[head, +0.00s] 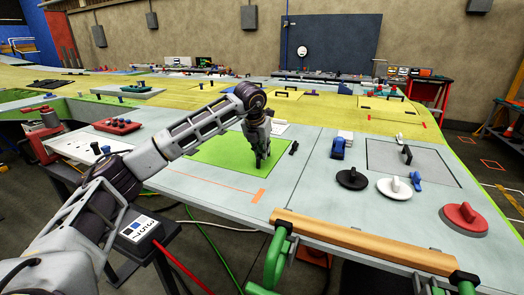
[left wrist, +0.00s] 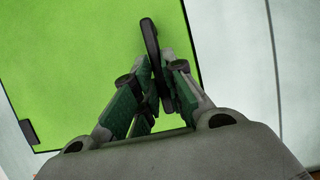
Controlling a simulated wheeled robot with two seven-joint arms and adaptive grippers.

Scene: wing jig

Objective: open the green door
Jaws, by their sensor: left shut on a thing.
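The green door (head: 215,160) is a flat bright green panel set in the pale wing surface, in the middle of the head view. It looks flush with the surface around it. It also fills much of the left wrist view (left wrist: 75,60). My left gripper (head: 261,164) is over the door's right part and is shut on its black handle (left wrist: 150,40), which stands between the fingers in the left wrist view. The gripper hides most of the handle in the head view. My right gripper is not in view.
Right of the door are a blue clamp (head: 338,148), a black suction cup (head: 352,179), a white one (head: 395,188) and a red one (head: 464,218). A wooden bar (head: 365,243) runs along the front edge. A red block (head: 117,126) lies at left.

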